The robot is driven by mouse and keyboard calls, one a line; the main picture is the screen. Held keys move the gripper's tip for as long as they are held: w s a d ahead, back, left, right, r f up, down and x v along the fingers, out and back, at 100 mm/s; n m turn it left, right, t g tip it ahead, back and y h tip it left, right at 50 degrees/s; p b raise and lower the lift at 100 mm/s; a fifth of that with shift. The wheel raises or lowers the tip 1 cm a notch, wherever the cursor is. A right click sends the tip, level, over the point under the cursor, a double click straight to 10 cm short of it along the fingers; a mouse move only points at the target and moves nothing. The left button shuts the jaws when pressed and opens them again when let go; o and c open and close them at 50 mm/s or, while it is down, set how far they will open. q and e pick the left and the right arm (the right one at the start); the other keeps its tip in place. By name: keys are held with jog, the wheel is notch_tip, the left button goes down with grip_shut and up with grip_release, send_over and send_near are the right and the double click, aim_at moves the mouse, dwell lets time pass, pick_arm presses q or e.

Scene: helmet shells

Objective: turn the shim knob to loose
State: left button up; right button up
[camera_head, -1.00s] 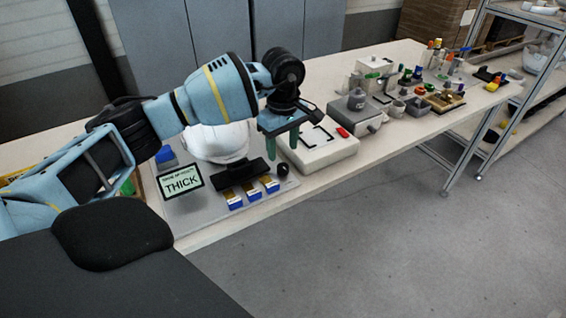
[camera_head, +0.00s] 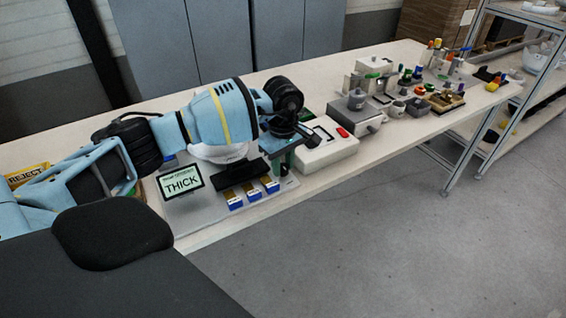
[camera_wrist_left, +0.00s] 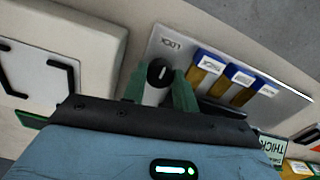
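The shim knob (camera_wrist_left: 160,72) is round and black with a pale pointer mark, and sits at the corner of the grey fixture plate (camera_wrist_left: 163,35) in the left wrist view. My left gripper (camera_wrist_left: 160,84) has its two green fingers on either side of the knob, with the knob showing between their tips. Whether the fingers touch it I cannot tell. In the head view my left gripper (camera_head: 281,164) is lowered over the plate's right end and mostly hides the knob. A display (camera_head: 180,181) on the plate reads THICK. My right gripper is not in view.
Several blue-and-gold blocks (camera_head: 252,192) and a black pad (camera_head: 238,172) lie beside the knob. A white helmet shell (camera_head: 221,152) is behind my arm. More items crowd the table's far end.

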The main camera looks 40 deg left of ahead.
pick_arm(q)
jog(key=c, duration=0.3)
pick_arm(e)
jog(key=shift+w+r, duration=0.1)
pick_arm(q)
jog(key=n+p, duration=0.1)
jog(key=n, duration=0.2)
jog(key=shift+r+n+p, duration=0.15)
jog(key=shift+n+p, duration=0.15)
jog(key=n+p, duration=0.2)
jog(key=n, duration=0.3)
jog(key=n+p, duration=0.1)
jog(key=n, duration=0.4)
jog(key=shift+r+p, duration=0.1)
jog(key=shift+p, duration=0.25)
jog(key=shift+n+p, duration=0.4)
jog(key=shift+n, duration=0.7)
jog(key=shift+n+p, duration=0.3)
jog(key=shift+n, duration=0.7)
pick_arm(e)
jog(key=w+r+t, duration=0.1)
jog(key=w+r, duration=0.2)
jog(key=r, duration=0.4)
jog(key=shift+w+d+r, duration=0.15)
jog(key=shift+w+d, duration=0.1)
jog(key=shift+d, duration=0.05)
pick_arm(q)
jog(key=shift+f, duration=0.2)
